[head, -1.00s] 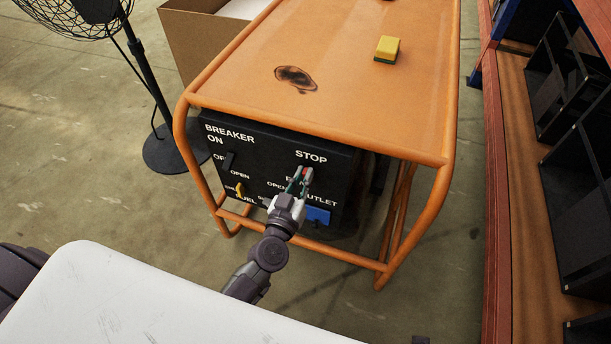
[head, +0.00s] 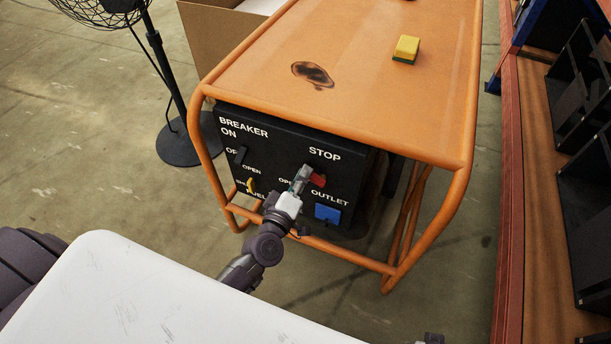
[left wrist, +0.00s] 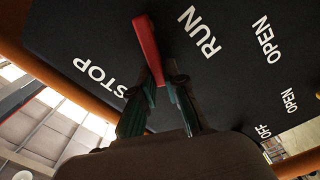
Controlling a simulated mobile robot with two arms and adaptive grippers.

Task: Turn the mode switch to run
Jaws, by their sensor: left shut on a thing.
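The mode switch is a red lever (head: 318,180) on the black generator panel (head: 262,150). In the left wrist view the lever (left wrist: 148,50) lies between the white words STOP (left wrist: 100,78) and RUN (left wrist: 200,30). My left gripper (head: 306,174) is at the lever, its fingers closed around it. In the left wrist view both green-padded fingertips of this gripper (left wrist: 163,80) are on either side of the lever's near part. In the head view the gripper hides the RUN word and part of the switch.
An orange tubular frame (head: 330,252) surrounds the panel. The blue outlet (head: 327,213) is below the switch, and the breaker (head: 241,155) and yellow fuel lever (head: 250,185) are to the left. A yellow-green sponge (head: 406,48) lies on top. A fan (head: 160,70) stands left.

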